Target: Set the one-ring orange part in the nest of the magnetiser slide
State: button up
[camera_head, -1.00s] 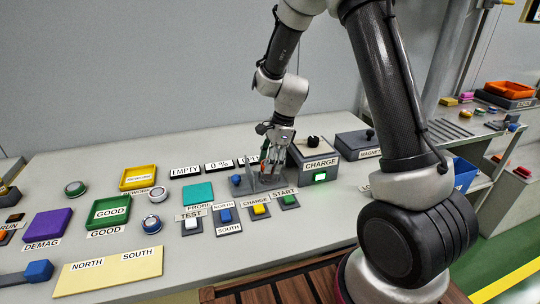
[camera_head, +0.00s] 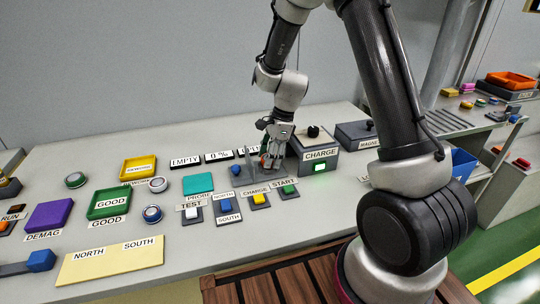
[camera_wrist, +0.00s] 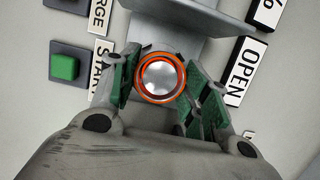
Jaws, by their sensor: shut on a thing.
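The orange part (camera_wrist: 160,77) shows in the wrist view as an orange ring around a silver dome. It sits between the green-padded fingers of my gripper (camera_wrist: 158,88), which is shut on it. In the head view my gripper (camera_head: 271,160) points down at the magnetiser slide, just left of the CHARGE box. The grey slide (camera_wrist: 175,18) lies beneath and behind the part in the wrist view. The nest is hidden under the part and fingers, so I cannot tell whether the part touches it.
The CHARGE box (camera_head: 319,145) stands close to the right of my gripper. Start (camera_head: 288,190) and charge (camera_head: 259,198) buttons lie in front. The EMPTY (camera_head: 185,162) and 0 % (camera_head: 218,156) displays are behind left. A teal pad (camera_head: 198,184) lies to the left.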

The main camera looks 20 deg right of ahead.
jog(key=shift+f, duration=0.3)
jog(key=o, duration=1.5)
jog(key=v, duration=1.2)
